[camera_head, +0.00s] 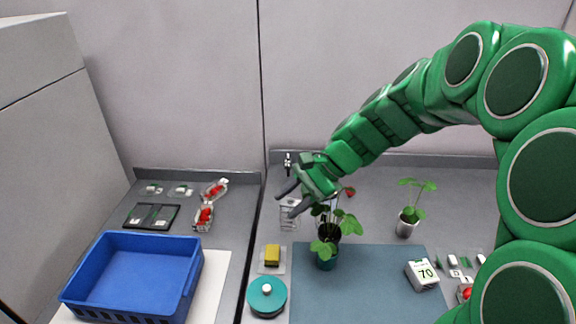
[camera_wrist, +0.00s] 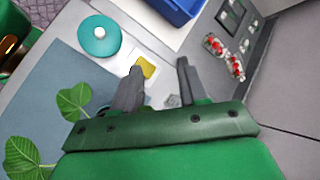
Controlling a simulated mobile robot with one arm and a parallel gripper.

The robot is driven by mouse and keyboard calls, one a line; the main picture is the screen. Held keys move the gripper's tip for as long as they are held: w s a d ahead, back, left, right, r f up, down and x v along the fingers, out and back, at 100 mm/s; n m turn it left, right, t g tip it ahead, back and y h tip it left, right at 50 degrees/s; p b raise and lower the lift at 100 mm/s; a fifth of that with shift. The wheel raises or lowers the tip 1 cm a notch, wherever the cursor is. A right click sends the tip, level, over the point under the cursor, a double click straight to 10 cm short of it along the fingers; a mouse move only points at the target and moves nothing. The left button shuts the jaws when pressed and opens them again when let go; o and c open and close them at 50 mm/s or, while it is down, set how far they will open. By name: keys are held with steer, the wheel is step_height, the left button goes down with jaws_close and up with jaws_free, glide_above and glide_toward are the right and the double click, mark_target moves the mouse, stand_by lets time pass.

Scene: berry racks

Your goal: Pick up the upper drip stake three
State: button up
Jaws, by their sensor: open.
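My gripper (camera_head: 287,203) is open, with nothing seen between its dark fingers. It hangs above the back of the bench, left of a potted strawberry plant (camera_head: 327,258). In the wrist view my gripper (camera_wrist: 160,67) shows its two fingers apart. A small pale wire rack (camera_head: 289,214) stands just below the fingertips in the head view, partly hidden by them. A small grey piece (camera_wrist: 172,101) shows between the fingers low in the wrist view. I cannot make out any drip stake for sure, nor which is number three. A small black and white item (camera_head: 288,161) is at the back wall.
A blue crate (camera_head: 130,301) stands at the left. A teal round lid (camera_head: 266,296) and a yellow sponge (camera_head: 272,254) lie left of the blue-grey mat (camera_head: 370,290). Berry punnets (camera_head: 204,216) stand back left.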

steer(key=w+a+f+m+t+y, duration=0.15)
steer(key=w+m, duration=0.25)
steer(key=w, duration=0.7)
steer(key=m+t+y, duration=0.3)
steer(key=m+t, duration=0.3)
steer(key=m, duration=0.5)
glide_toward(290, 169)
steer(key=shift+w+a+f+g+h, duration=0.25)
steer(key=shift+w+a, duration=0.25)
steer(key=shift+w, duration=0.25)
steer(key=shift+x, duration=5.95)
steer(key=shift+c, duration=0.2)
steer(key=c, duration=0.7)
